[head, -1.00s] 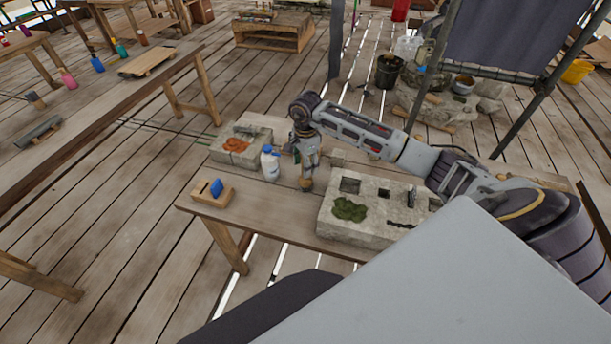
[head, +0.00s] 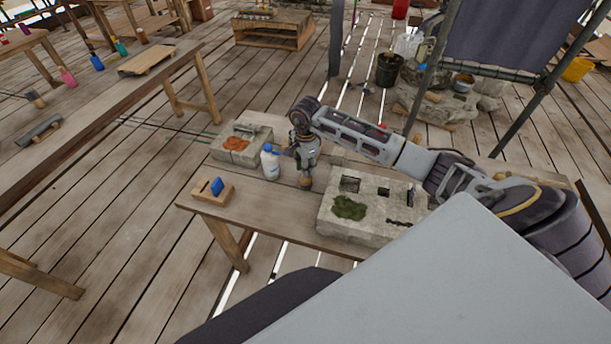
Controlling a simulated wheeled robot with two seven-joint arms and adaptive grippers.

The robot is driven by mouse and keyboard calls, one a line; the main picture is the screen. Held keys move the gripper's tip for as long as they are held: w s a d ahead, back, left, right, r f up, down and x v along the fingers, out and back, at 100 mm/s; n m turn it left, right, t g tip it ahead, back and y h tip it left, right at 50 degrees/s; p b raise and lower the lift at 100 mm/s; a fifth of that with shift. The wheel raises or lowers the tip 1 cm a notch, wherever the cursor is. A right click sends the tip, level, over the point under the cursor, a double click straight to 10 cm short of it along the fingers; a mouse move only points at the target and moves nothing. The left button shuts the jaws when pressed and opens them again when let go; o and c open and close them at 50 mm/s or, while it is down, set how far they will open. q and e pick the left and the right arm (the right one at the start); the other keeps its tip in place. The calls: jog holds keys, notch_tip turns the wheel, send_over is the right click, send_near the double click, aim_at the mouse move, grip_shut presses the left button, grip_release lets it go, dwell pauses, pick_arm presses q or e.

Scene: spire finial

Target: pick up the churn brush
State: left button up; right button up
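My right gripper (head: 304,160) points down over the back part of the wooden table, just right of a white bottle with a blue cap (head: 270,163). A small brown, rounded piece (head: 305,183) shows right under its fingertips, at the tabletop. It looks like the churn brush, but most of it is hidden by the gripper and it is too small to be sure. I cannot tell whether the fingers are closed on it. My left gripper is not in view.
A stone block (head: 340,228) with square holes and green moss stands right of the gripper. A wooden holder with a blue piece (head: 213,190) sits at the table's left end. A stone block with an orange patch (head: 236,146) lies behind the bottle.

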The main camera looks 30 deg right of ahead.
grip_shut()
jog(key=shift+r, duration=0.15)
notch_tip(320, 180, up, 8)
jog(key=shift+r+b, duration=0.15)
jog(key=shift+b, duration=0.75)
jog(key=shift+r, duration=0.75)
jog(key=shift+w+r, duration=0.1)
jog(key=shift+r, duration=0.05)
